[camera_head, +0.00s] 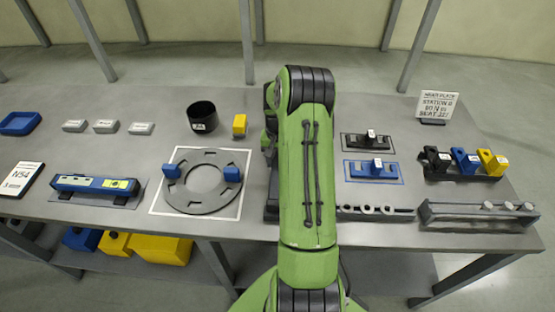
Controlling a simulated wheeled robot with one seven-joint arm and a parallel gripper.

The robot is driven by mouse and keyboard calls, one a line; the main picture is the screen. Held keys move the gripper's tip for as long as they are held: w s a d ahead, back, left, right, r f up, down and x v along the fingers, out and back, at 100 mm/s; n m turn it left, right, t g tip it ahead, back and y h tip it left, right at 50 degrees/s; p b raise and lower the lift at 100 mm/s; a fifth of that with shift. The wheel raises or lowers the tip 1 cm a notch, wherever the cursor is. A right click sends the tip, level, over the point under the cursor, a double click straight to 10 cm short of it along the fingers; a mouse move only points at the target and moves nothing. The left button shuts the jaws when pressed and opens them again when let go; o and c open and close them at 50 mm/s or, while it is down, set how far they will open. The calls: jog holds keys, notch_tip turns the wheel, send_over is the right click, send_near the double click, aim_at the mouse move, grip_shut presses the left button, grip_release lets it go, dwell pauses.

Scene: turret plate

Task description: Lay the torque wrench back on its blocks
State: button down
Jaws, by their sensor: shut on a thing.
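I cannot make out the torque wrench or its blocks; my green arm stands in front of the middle of the bench and hides what lies behind it. My gripper is hidden behind the arm too, so I cannot see its fingers or what is between them. A dark grey shape (271,205) shows just left of the arm at the front of the bench; I cannot tell what it is.
Left of the arm are a ring plate (184,198) with blue blocks, a black cup (202,116), a yellow block (240,125) and a blue bar (95,185). Right are a blue tool (370,168), coloured holders (463,162) and a grey rail (465,219).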

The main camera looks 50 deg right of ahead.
jog(key=shift+f, duration=0.1)
dwell(0.4)
jog(key=c, duration=0.6)
grip_release()
jog(key=shift+o, duration=0.2)
jog(key=shift+s+f, duration=0.1)
notch_tip(320, 180, up, 7)
jog(key=p, duration=0.4)
jog(key=shift+p, duration=0.3)
